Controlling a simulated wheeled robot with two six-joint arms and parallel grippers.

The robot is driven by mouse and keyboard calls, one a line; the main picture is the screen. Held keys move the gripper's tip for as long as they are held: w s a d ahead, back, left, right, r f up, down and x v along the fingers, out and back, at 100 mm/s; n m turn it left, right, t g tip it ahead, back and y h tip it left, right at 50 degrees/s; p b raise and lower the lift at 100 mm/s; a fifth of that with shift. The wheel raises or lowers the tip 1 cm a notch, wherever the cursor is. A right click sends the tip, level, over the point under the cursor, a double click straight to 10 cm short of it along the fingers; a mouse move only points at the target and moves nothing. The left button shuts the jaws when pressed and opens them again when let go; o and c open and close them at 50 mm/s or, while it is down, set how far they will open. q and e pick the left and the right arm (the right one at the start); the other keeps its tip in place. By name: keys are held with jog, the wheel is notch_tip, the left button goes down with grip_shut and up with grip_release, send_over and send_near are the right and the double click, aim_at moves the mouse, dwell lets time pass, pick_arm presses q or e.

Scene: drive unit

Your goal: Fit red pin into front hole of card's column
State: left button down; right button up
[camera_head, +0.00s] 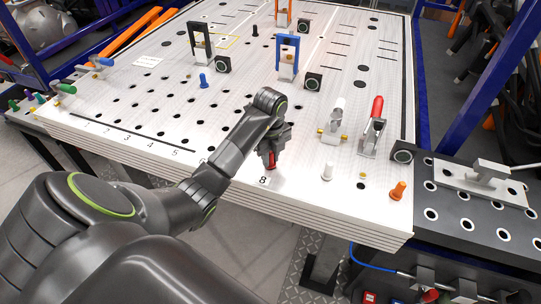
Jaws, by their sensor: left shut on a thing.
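My left gripper (268,147) is shut on the red pin (271,161) above the front edge of the white perforated table top. The pin points down, just behind the printed number 8. I cannot tell whether its tip is in a hole, because the gripper and pin cover that spot. A small white card (148,62) with writing too small to read lies at the far left. The table top (225,110) has rows of black holes, with column numbers along the front edge; my left arm hides some of them. My right gripper is not in view.
A white pin (327,171) and an orange pin (398,190) stand right of the gripper. Behind them are a white-handled clamp (335,122) and a red-handled clamp (374,128). A blue pin (203,80) and a blue bracket (288,57) stand farther back.

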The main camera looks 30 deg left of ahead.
pick_arm(q)
jog(key=shift+f, duration=0.1)
dwell(0.4)
jog(key=c, duration=1.2)
grip_release()
jog(key=shift+o, duration=0.2)
